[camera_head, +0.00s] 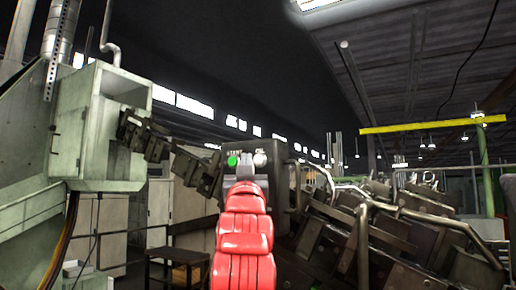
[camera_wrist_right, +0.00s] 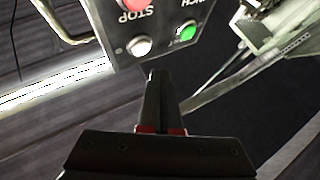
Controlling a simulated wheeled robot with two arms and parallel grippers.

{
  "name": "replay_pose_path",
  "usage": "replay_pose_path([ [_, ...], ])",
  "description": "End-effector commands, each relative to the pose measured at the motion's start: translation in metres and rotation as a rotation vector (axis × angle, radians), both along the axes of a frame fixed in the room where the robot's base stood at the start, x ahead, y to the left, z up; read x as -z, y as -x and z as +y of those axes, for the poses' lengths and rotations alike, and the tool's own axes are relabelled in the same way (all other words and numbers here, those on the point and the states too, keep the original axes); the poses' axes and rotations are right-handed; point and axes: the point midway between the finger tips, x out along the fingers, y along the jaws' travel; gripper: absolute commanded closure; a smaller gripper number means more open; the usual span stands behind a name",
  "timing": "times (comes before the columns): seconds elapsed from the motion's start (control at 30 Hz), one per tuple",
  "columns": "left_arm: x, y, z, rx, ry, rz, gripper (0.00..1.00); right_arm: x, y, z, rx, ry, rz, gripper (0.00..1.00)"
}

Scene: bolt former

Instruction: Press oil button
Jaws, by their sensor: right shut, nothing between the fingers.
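A dark control panel (camera_head: 268,158) stands in the middle of the head view, with a green button (camera_head: 232,160) and a pale button (camera_head: 260,159) on its face. The right wrist view shows the panel (camera_wrist_right: 115,25) with a red button (camera_wrist_right: 136,4) by a STOP label, a white button (camera_wrist_right: 141,46) and a green button (camera_wrist_right: 187,32). No oil label is readable. My right gripper (camera_head: 244,184), red in the head view, is in front of the panel. In the wrist view its dark fingers (camera_wrist_right: 158,76) are shut and empty, with tips just below the white and green buttons; contact is unclear. My left gripper is out of view.
A grey-green machine housing (camera_head: 115,125) is at left, with a dark chain-like conveyor (camera_head: 170,150) running toward the panel. Bent metal pipes (camera_head: 400,212) and dark machine blocks (camera_head: 340,225) crowd the right. A small dark table (camera_head: 178,255) stands low at left.

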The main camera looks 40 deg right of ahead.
Motion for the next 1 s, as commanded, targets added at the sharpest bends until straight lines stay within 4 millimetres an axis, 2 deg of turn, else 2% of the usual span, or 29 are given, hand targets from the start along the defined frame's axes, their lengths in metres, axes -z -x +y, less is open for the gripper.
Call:
replay_pose_path([
  [0.1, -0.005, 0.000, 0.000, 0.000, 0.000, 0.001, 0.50, 0.000, -0.005, -0.010, 0.000, -0.001, 0.001, 1.00],
  [0.3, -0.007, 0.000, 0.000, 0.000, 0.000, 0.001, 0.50, 0.001, -0.007, -0.017, -0.001, 0.001, 0.000, 1.00],
  [1.0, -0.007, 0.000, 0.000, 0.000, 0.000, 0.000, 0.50, 0.001, -0.007, -0.017, -0.001, 0.000, -0.001, 1.00],
])
